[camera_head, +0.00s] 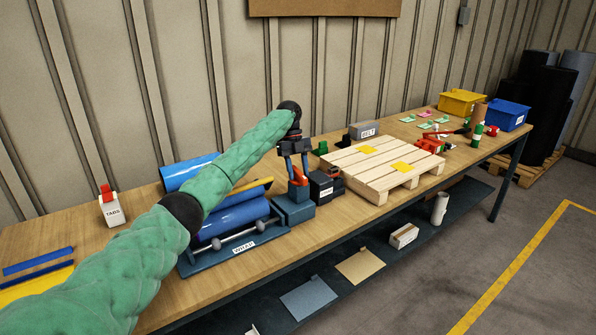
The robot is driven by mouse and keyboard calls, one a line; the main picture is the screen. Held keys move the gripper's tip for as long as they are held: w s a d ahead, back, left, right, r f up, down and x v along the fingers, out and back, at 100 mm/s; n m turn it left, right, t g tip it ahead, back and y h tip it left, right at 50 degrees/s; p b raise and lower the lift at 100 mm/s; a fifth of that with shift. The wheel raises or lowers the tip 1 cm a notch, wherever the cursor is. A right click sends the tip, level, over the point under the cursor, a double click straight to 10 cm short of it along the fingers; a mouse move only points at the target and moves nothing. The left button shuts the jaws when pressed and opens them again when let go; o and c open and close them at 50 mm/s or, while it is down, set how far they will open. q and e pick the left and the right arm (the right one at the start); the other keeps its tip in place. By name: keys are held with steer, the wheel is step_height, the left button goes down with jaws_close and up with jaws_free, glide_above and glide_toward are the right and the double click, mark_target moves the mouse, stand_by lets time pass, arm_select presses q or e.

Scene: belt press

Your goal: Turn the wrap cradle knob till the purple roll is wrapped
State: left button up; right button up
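The wrap cradle (213,263) is a blue stand labelled "WRAP" on the bench, with shiny blue rolls (232,218) on it. No roll looks clearly purple; my arm hides part of the cradle. An orange-red knob (298,188) sits on the blue block (294,209) at the cradle's right end. My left arm, in a green sleeve, reaches over the rolls. Its gripper (295,176) points down at the knob, its fingers apart on either side of the knob's top. I cannot tell whether they press on it. My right gripper is not in view.
A black box (325,188) stands just right of the block, close to the gripper. Beyond it lies a wooden pallet (375,172). A white TABS box (113,208) stands at the left. Yellow (462,102) and blue bins (507,115) stand at the far right.

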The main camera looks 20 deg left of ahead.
mark_target(295, 168)
arm_select(q)
steer(key=shift+w+a+r, duration=0.15)
steer(key=shift+w+r, duration=0.05)
steer(key=shift+r, duration=0.3)
steer(key=v, duration=0.5)
steer(key=shift+r+b, duration=0.15)
steer(key=shift+b, duration=0.25)
steer(key=shift+w+a+r, duration=0.2)
steer(key=shift+w+r, duration=0.05)
steer(key=shift+r, duration=0.35)
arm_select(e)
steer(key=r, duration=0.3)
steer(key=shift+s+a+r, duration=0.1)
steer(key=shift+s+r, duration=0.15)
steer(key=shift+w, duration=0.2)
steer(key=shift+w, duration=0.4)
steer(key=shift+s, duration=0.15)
